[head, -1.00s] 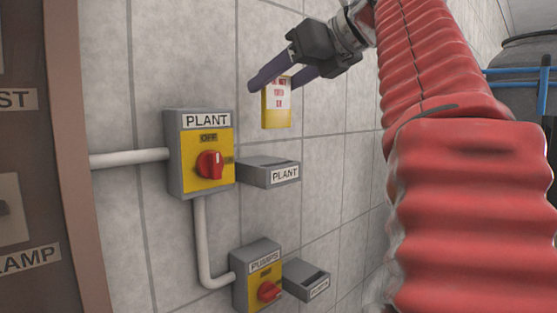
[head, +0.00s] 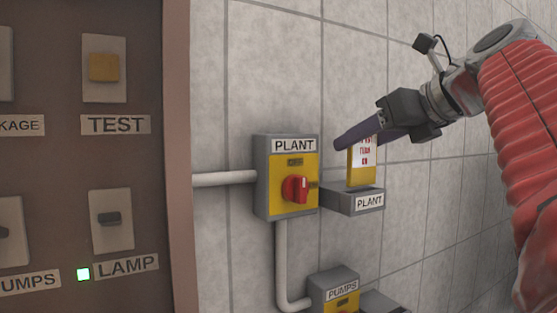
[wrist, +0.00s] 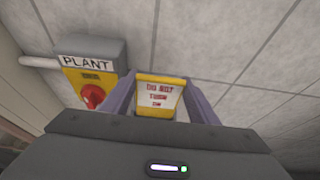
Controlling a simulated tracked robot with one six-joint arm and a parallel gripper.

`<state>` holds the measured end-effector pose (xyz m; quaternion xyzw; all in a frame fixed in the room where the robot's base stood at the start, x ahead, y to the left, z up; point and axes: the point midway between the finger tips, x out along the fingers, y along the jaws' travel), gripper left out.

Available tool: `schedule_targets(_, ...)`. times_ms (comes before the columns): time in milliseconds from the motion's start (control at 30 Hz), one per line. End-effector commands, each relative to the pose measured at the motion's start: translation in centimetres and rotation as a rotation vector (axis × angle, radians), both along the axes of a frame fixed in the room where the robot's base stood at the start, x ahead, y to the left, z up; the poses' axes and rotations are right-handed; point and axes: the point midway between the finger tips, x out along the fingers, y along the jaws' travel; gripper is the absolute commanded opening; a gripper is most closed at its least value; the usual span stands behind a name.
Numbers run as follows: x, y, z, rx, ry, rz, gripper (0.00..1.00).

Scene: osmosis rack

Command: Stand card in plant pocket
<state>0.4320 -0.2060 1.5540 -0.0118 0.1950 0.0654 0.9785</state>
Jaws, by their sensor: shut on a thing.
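A yellow card with a white panel and red lettering (head: 362,160) stands upright at the grey PLANT pocket (head: 343,202) on the tiled wall. Its lower edge meets the pocket's top opening in the head view; I cannot tell how deep it sits. My gripper (head: 358,140) is shut on the card near its top, with purple fingers on either side. In the wrist view the card (wrist: 160,96) shows between the two fingers, its lettering facing the camera. The pocket is hidden in the wrist view.
The PLANT switch box (head: 287,175) with a red knob sits just left of the pocket. The PUMPS box (head: 334,291) is below. A brown panel (head: 95,200) with switches and a lit green lamp fills the left. Bare tiled wall lies to the right.

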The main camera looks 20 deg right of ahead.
Motion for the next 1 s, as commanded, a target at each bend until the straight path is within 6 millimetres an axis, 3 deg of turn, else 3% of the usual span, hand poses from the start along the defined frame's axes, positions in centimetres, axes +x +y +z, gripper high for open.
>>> schedule_targets(467, 0.0, 0.0, -3.5, 0.002, 0.001, -0.001, 0.32)
schedule_targets(933, 0.0, 0.0, -4.1, 0.001, 0.001, 0.0, 0.32)
schedule_targets(967, 0.0, 0.0, -4.0, 0.001, 0.001, 0.0, 0.56)
schedule_targets(1000, 0.0, 0.0, -4.0, 0.001, 0.001, 0.0, 0.59)
